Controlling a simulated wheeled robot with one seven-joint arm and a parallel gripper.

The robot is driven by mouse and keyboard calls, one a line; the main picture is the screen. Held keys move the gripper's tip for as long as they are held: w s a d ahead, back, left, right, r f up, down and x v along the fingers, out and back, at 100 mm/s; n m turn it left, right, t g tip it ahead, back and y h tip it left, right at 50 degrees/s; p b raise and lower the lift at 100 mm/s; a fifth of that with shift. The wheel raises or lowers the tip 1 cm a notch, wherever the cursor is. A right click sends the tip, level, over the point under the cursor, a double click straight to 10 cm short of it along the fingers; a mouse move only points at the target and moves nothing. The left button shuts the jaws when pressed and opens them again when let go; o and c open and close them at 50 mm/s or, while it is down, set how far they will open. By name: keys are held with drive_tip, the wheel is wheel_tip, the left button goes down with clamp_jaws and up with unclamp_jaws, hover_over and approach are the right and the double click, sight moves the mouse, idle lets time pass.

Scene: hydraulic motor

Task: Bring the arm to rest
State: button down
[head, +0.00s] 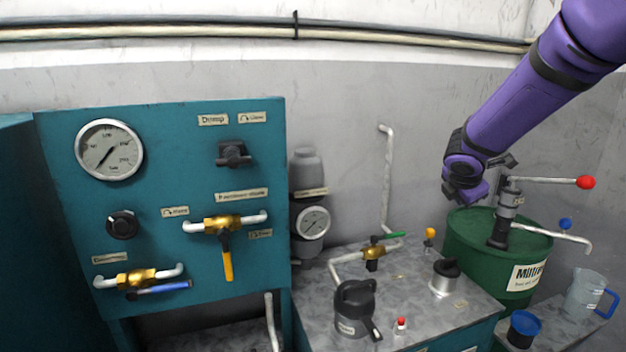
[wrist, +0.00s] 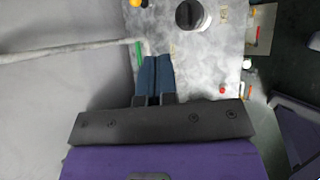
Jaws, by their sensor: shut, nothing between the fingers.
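My purple arm enters the head view from the upper right and ends in my gripper (head: 466,190), near the green drum (head: 470,242) and its hand pump (head: 508,208). I cannot tell from the head view whether it touches the pump. In the wrist view the two dark blue fingers of my gripper (wrist: 157,62) are together with nothing between them. They point toward the grey worktop (wrist: 218,70), which lies beyond them.
A teal panel (head: 60,180) with gauge and valves stands at left. A red-knobbed lever (head: 585,182) and clear jug (head: 588,293) are at right.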

drive_tip(key=s+r+m+g, duration=0.1)
drive_tip(key=s+r+m, duration=0.35)
drive_tip(key=s, duration=0.35)
drive_tip(key=s+r+m, duration=0.4)
drive_tip(key=s+m, duration=0.2)
drive_tip(key=s, duration=0.3)
drive_tip(key=s+a+m+y, duration=0.2)
drive_tip(key=s+m, duration=0.3)
drive_tip(key=s, duration=0.4)
drive_tip(key=s+a+m+y, duration=0.2)
drive_tip(key=s+m, duration=0.3)
drive_tip(key=s, duration=0.5)
drive_tip(key=shift+a+r+g+y, duration=0.3)
drive_tip(key=shift+a+r, duration=0.05)
drive_tip(key=shift+a, duration=0.3)
